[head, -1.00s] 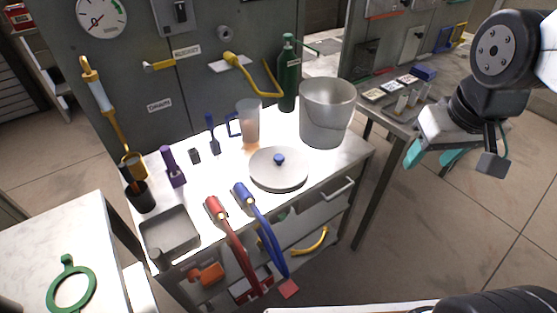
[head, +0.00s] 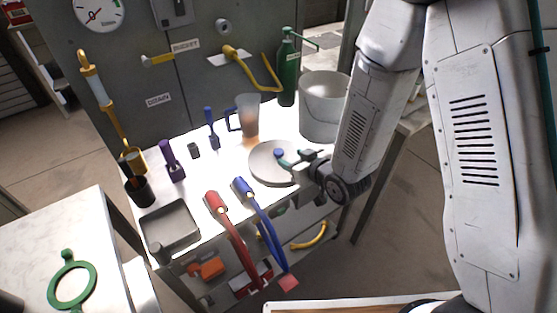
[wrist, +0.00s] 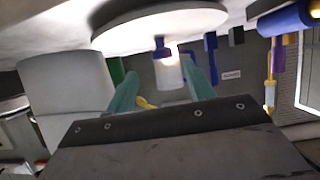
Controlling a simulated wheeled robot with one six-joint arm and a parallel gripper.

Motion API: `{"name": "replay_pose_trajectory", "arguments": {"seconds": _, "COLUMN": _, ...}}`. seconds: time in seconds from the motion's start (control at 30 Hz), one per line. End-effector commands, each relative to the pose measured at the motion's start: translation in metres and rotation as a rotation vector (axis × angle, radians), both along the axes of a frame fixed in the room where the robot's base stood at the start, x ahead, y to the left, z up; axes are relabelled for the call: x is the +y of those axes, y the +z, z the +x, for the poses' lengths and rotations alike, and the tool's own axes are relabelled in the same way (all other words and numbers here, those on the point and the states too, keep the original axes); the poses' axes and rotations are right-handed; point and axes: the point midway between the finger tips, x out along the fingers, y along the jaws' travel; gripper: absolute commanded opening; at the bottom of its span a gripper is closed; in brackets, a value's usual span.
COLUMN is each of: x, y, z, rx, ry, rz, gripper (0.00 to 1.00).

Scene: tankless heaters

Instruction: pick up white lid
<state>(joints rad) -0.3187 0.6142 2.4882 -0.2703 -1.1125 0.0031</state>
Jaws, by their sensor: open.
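The white lid (head: 262,171) is a round flat disc with a blue knob (head: 279,152) in its middle, lying on the white table top. My gripper (head: 287,163) is low over the right side of the lid, with its fingers pointing at the knob. In the wrist view the picture is inverted, and the lid (wrist: 150,25) fills the top. There the knob (wrist: 160,43) shows between and beyond the two teal fingers (wrist: 166,85), which are apart and empty. I cannot tell whether a finger touches the knob. My gripper covers the lid's right part in the head view.
A white bucket (head: 318,107) stands behind the lid, close to my forearm. A clear pitcher (head: 249,117) and green bottle (head: 287,75) stand at the back. Red (head: 214,201) and blue (head: 241,188) hoses lie in front; a grey tray (head: 170,228) is at the left.

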Motion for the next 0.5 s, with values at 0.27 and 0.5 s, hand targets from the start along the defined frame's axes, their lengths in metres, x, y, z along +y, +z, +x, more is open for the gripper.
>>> {"name": "replay_pose_trajectory", "arguments": {"seconds": 0.27, "x": 0.016, "y": -0.013, "z": 0.013, "rx": -0.020, "ry": 0.015, "rz": 0.023, "gripper": 0.53}}
{"name": "replay_pose_trajectory", "arguments": {"seconds": 0.5, "x": 0.031, "y": -0.023, "z": 0.039, "rx": -0.021, "ry": 0.016, "rz": 0.022, "gripper": 0.53}}
